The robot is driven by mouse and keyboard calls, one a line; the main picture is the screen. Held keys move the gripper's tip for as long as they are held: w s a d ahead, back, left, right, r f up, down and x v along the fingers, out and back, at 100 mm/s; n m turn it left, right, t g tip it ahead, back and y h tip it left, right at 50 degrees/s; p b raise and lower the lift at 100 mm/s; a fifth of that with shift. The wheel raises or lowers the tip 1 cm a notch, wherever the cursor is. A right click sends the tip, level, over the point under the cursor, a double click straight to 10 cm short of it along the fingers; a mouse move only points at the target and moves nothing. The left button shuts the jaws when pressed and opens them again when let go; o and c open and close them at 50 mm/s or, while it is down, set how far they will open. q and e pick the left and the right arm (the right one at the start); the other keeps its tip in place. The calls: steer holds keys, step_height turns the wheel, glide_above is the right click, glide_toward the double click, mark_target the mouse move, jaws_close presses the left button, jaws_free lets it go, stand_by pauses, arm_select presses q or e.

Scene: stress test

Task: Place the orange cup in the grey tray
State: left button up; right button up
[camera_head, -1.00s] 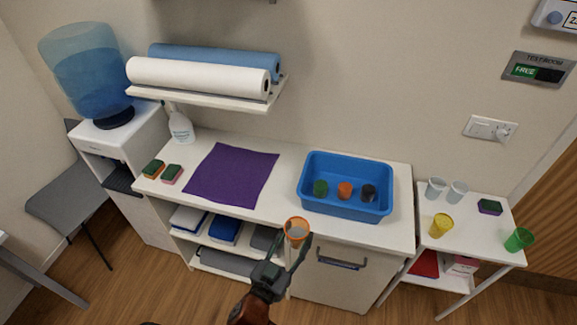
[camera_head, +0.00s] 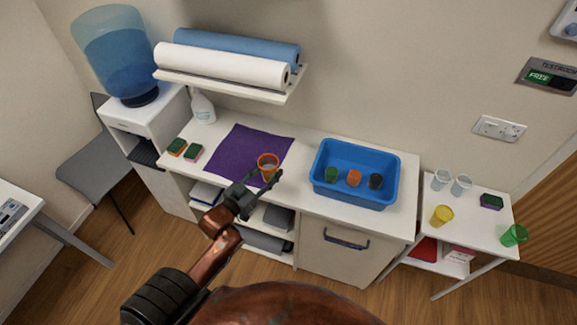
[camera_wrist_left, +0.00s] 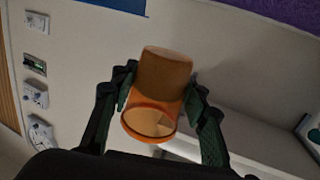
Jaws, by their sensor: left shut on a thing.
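The orange cup (camera_head: 268,160) is translucent and held in my left gripper (camera_head: 258,184), in front of the purple mat's right part. In the left wrist view the orange cup (camera_wrist_left: 160,80) sits between the two fingers of my left gripper (camera_wrist_left: 160,95), which touch its sides. A grey tray (camera_head: 278,217) seems to be in the upper shelf under the counter, partly hidden behind other things. Another grey item (camera_head: 262,241) lies on the lower shelf. My right gripper is not in view.
The purple mat (camera_head: 235,150) lies on the white counter. A blue basin (camera_head: 340,195) holds a green, an orange and a dark object. Two sponges (camera_head: 185,150) lie at left. A side table (camera_head: 465,215) at right has several cups and a sponge.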

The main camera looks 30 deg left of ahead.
arm_select(q)
steer(key=w+f, duration=0.3)
steer(key=w, duration=0.4)
steer(key=b, duration=0.1)
glide_above(289, 177)
steer(key=f, duration=0.5)
steer(key=shift+s, duration=0.4)
steer(key=shift+w+f, duration=0.4)
steer(key=shift+f, duration=1.55)
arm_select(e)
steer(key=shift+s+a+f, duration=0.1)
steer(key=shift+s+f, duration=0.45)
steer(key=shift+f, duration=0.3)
arm_select(q)
steer(key=shift+f+b, duration=0.1)
steer(key=shift+b, duration=0.2)
steer(key=o, duration=0.7)
steer(key=shift+o, duration=0.2)
